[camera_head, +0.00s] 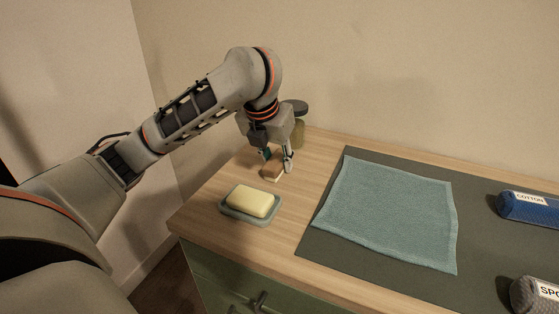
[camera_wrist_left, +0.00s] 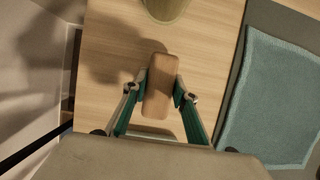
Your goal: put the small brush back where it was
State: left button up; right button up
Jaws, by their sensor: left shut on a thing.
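My left gripper (camera_head: 277,158) is shut on the small brush (camera_head: 272,173), a small block with a brown wooden top and a pale underside. In the left wrist view the brush (camera_wrist_left: 160,88) lies between the two fingers of the gripper (camera_wrist_left: 160,97), its long side running away from the wrist. The brush is at or just above the bare wood of the counter; I cannot tell whether it touches. It is behind the soap dish in the head view. My right gripper is not in view.
A yellow soap bar (camera_head: 250,202) sits in a blue-green dish (camera_head: 262,220) near the front left edge. A green jar (camera_head: 298,132) with a dark lid stands behind the gripper. A teal cloth (camera_head: 390,210) lies on a dark mat (camera_head: 318,240). Blue (camera_head: 530,208) and grey (camera_head: 537,295) rolls are at the right.

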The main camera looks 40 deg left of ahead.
pick_arm(q)
jog(key=o, duration=1.1)
jog(key=shift+f, duration=0.1)
jog(key=shift+c, duration=0.2)
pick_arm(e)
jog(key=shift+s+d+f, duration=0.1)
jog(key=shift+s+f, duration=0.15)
pick_arm(q)
jog(key=v, duration=0.1)
jog(key=p+v, duration=0.1)
jog(key=shift+w+r, duration=0.1)
jog(key=shift+r, duration=0.25)
jog(key=p+v, duration=0.5)
jog(key=v, duration=0.4)
jog(key=shift+p, duration=0.3)
jog(key=shift+s+d+r+p, duration=0.1)
jog(key=shift+s+r+p, duration=0.2)
jog(key=shift+s, duration=0.1)
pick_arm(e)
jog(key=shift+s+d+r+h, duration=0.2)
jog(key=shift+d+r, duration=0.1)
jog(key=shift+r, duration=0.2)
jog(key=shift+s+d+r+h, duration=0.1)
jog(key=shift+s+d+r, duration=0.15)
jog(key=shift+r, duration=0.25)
pick_arm(q)
jog(key=shift+f, duration=0.1)
